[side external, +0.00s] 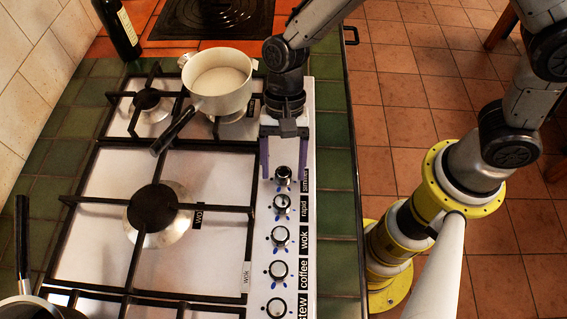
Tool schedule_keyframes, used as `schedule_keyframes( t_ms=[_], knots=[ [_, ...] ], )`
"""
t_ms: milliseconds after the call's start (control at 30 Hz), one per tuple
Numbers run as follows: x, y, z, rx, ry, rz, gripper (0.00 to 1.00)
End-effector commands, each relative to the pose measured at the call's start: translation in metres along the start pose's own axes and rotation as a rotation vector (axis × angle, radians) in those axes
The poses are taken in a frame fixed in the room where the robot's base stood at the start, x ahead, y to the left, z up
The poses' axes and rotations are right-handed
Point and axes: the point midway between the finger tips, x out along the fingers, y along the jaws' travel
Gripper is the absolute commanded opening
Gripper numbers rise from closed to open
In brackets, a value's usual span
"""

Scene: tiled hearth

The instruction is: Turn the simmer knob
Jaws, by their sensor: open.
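The simmer knob (283,174) is a small black and silver knob at the far end of the knob row on the hob's right edge. The label "simmer" stands beside it on its right. My gripper (284,173) points down over this end of the row. Its two purple fingers are open, one on each side of the simmer knob in the picture. I cannot tell whether they touch it or how high the tips are.
The rapid knob (281,204), wok knob (280,235), coffee knob (278,269) and stew knob (276,307) follow toward the front. A white saucepan (218,95) sits close left of my gripper. A dark bottle (117,28) stands at the back left. Green tiles (336,190) lie clear on the right.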

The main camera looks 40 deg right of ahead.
Motion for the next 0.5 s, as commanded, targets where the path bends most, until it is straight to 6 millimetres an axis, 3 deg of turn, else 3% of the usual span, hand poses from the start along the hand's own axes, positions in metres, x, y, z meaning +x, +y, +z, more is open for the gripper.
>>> schedule_keyframes(
  t_ms=[267, 500],
  knots=[
    [0.002, 0.0003, 0.0002, 0.0, 0.0, 0.001, 0.71],
    [0.0017, 0.0002, 0.0001, 0.0, 0.0, 0.0, 0.32]
  ],
)
